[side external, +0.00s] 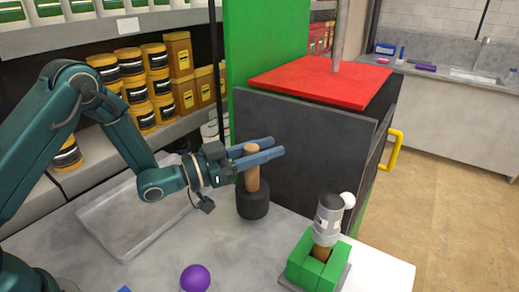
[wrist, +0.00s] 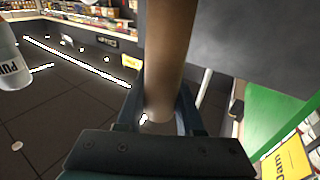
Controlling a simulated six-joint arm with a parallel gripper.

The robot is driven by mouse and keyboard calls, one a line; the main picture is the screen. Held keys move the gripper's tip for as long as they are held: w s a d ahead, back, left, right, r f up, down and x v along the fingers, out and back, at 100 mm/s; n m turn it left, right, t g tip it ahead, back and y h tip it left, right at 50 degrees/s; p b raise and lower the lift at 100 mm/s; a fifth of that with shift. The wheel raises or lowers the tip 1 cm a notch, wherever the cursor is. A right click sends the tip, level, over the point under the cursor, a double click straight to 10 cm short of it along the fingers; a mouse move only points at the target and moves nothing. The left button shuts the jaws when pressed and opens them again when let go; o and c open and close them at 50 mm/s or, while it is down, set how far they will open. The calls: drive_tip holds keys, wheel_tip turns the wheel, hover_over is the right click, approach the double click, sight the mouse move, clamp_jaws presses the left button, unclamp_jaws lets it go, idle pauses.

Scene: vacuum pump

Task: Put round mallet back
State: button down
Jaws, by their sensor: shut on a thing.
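The round mallet has a brown wooden handle (side external: 252,172) and a round black head (side external: 253,205). It is upright with the head down, beside the dark box at the back of the table. I cannot tell whether the head touches the table. My gripper (side external: 272,150) is shut on the upper handle, its blue fingers reaching past it to the right. In the wrist view the handle (wrist: 168,60) rises between the fingers (wrist: 165,112); the head is not visible there.
A green block holder (side external: 302,262) with a grey-topped tool (side external: 329,215) stands at front right. A purple ball (side external: 195,279) lies near the front edge. A grey tray (side external: 130,222) is at left. The dark box (side external: 300,135) with a red lid (side external: 318,82) stands behind.

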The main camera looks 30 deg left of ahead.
drive_tip(key=shift+f, duration=0.7)
drive_tip(key=shift+f, duration=0.2)
drive_tip(key=c, duration=0.5)
unclamp_jaws()
drive_tip(key=shift+c, duration=0.2)
drive_tip(key=shift+r, duration=0.1)
